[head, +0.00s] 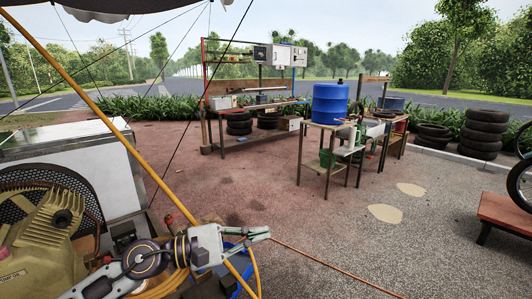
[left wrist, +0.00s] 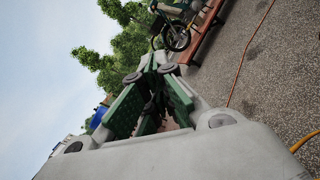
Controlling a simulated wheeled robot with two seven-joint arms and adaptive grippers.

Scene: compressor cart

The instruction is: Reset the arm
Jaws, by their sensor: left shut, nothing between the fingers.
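My left arm comes in from the lower left of the head view. Its gripper (head: 262,234) is stretched out to the right over the ground, in front of the compressor cart. The gripper is shut and empty. In the left wrist view the gripper (left wrist: 152,70) shows its dark green finger pads close together at the tips, with nothing between them. The compressor (head: 40,245) is a yellow-green machine with a black fan guard, at the lower left of the head view beside my arm. My right gripper is in neither view.
An orange cord (head: 330,268) crosses the ground. A blue barrel (head: 330,103) stands on a workbench farther back. Tire stacks (head: 484,133) and a red bench (head: 505,212) are at right. The middle ground is open.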

